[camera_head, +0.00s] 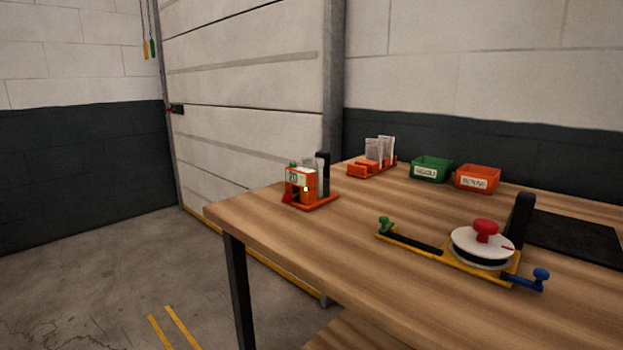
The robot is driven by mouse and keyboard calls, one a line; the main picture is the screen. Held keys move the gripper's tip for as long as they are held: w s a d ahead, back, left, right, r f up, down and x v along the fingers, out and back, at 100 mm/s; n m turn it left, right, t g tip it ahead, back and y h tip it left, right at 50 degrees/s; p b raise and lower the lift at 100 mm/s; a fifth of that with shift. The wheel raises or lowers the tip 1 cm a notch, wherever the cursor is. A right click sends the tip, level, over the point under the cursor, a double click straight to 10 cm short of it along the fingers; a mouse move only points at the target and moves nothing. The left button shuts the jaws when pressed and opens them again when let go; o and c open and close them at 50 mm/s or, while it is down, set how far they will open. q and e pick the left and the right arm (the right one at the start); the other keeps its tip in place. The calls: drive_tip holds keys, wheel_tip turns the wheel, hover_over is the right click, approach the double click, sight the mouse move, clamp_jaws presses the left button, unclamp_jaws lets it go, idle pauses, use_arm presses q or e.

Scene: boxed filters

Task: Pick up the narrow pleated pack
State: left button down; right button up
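Pale upright packs (373,149) stand in an orange rack (358,171) at the table's far edge. They are small in view; I cannot make out pleats or tell which one is narrow. An orange holder (318,204) near the table's left corner carries a label reading 20, a dark upright block (323,171) and some greyish pieces that are partly hidden. Neither of my grippers is in view.
The wooden table (300,245) holds a green bin (431,169), an orange bin (477,179), a yellow-based fixture (420,250) with a red-knobbed white disc (483,243), and a black mat (575,238). The table's front left area is clear.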

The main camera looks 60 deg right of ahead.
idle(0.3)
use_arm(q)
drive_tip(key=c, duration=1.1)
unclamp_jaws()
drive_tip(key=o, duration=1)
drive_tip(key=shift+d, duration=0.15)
